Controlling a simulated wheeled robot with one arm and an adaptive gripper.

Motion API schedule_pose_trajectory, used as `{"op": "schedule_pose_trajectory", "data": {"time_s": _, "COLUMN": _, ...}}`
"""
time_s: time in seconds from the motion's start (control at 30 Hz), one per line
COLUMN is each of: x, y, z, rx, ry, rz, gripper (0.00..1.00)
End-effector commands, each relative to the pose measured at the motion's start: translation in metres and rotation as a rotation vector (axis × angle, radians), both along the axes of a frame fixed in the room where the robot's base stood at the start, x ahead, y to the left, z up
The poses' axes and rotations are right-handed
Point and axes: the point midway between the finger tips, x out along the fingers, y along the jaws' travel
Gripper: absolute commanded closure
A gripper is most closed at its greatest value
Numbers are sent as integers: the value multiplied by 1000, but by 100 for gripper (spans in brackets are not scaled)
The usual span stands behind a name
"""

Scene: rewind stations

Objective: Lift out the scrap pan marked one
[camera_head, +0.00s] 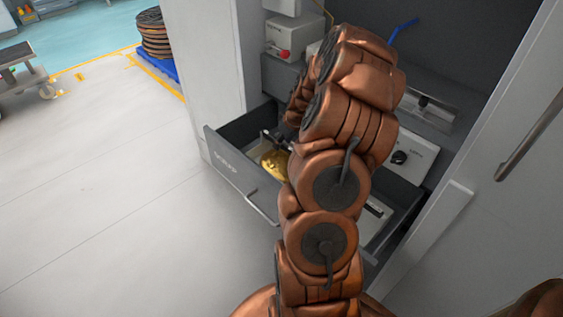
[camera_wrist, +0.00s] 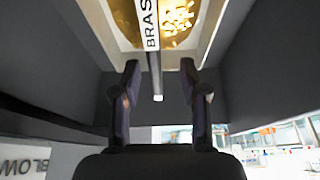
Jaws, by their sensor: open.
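A pan of gold-coloured scrap (camera_head: 275,165) sits in the open drawer (camera_head: 225,163), whose front carries lettering that looks like "SCRAP". In the wrist view the pale-rimmed pan (camera_wrist: 211,32) is at the top, with shiny scrap inside. A white label bar (camera_wrist: 150,22) crosses it, with "BRAS" readable and the rest cut off. I see no mark "one". My gripper (camera_wrist: 160,67) is open and empty, its two dark fingers apart below the pan's near edge in the picture. A thin rod (camera_wrist: 157,85) shows between them. My arm hides most of the gripper in the head view.
The drawer has a bar handle (camera_head: 262,207) in front. A white box (camera_head: 376,212) shows at its right part. A panel with a black knob (camera_head: 400,157) is behind. A cabinet door handle (camera_head: 530,140) is at right.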

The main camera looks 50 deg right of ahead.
Motion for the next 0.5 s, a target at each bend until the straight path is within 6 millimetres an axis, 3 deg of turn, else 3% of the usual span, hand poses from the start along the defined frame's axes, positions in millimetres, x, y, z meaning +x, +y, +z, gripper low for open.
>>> {"op": "schedule_pose_trajectory", "data": {"time_s": 0.5, "x": 18, "y": -5, "z": -44, "rx": 2, "ry": 2, "rz": 1, "gripper": 56}}
